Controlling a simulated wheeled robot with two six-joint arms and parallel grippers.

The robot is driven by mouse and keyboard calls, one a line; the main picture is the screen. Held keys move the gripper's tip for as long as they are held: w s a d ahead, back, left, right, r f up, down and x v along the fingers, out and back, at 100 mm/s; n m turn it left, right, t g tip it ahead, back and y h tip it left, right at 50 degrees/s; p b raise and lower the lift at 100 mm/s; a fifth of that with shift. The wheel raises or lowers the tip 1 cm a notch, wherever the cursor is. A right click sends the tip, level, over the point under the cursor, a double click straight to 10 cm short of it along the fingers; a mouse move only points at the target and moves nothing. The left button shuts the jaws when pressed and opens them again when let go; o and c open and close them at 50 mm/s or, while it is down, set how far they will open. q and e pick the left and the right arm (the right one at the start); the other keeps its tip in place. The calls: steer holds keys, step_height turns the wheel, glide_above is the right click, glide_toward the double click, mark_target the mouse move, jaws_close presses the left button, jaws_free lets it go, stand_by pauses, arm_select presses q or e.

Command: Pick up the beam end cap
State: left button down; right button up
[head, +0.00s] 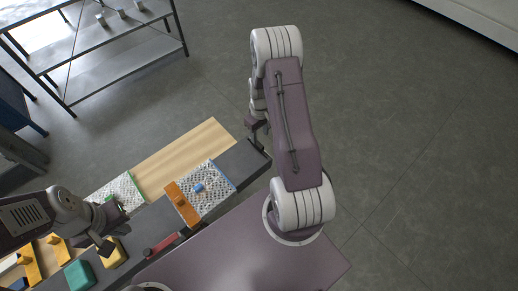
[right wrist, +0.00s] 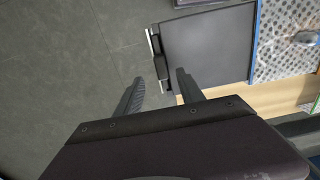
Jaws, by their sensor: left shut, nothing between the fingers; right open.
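The beam end cap is not clearly identifiable. A small black piece with pale metal edges (right wrist: 158,58) sits at the left end of a dark grey slab in the right wrist view; I cannot tell whether it is the cap. In the head view the dark slab (head: 240,163) ends just below my right gripper (head: 259,131). In the right wrist view, my right gripper (right wrist: 160,83) is open and empty, its fingertips just short of the black piece. My left gripper (head: 104,246) is shut and empty near a yellow block (head: 113,256) at the lower left.
A patterned mat (head: 216,190) holds a blue piece (head: 198,187) beside an orange bar (head: 181,204). A red-handled tool (head: 160,244) and a teal block (head: 79,275) lie nearer. A metal shelf (head: 120,65) stands at the upper left. Grey floor is open at the right.

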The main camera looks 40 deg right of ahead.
mark_target(259, 144)
steer(key=shift+w+f, duration=0.1)
steer(key=shift+f, duration=0.65)
step_height(259, 144, down, 5)
steer(key=shift+a+r+p, duration=0.1)
steer(key=shift+a+p, duration=0.05)
steer(key=shift+p, duration=1.05)
steer(key=shift+f, duration=0.25)
jaws_close()
steer(key=shift+r, duration=0.1)
